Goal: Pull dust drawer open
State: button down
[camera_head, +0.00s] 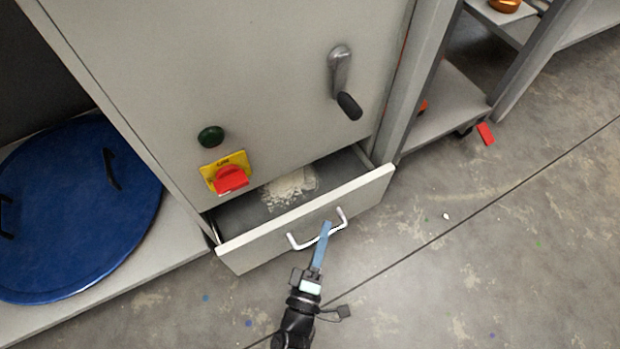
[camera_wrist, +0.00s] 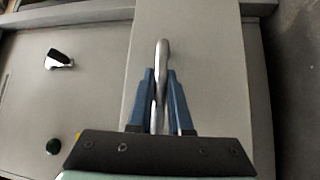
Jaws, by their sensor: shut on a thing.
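The dust drawer (camera_head: 255,242) is at the bottom of a grey cabinet (camera_head: 270,70) and stands partly out, with pale dust (camera_head: 289,188) visible inside. Its silver bar handle (camera_head: 296,244) is on the drawer front. My gripper (camera_head: 325,229) is at the handle's right half in the head view. In the wrist view, the blue fingers of my gripper (camera_wrist: 160,100) are closed on either side of the handle bar (camera_wrist: 161,55). The drawer front (camera_wrist: 205,60) fills the area behind the fingers there.
A red rotary switch on a yellow plate (camera_head: 213,164), a green button (camera_head: 210,136) and a crank (camera_head: 340,70) are on the cabinet above the drawer. A blue round lid (camera_head: 70,215) lies at left. Bare floor (camera_head: 450,270) lies in front and right.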

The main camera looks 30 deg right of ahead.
jog(key=s+p, duration=0.3)
jog(key=s, duration=1.4)
jog(key=shift+d, duration=0.15)
jog(key=c, duration=0.9)
grip_release()
jog(key=shift+d, duration=0.1)
jog(key=shift+o, duration=0.2)
jog(key=b+v, duration=0.1)
jog(key=v, duration=1.2)
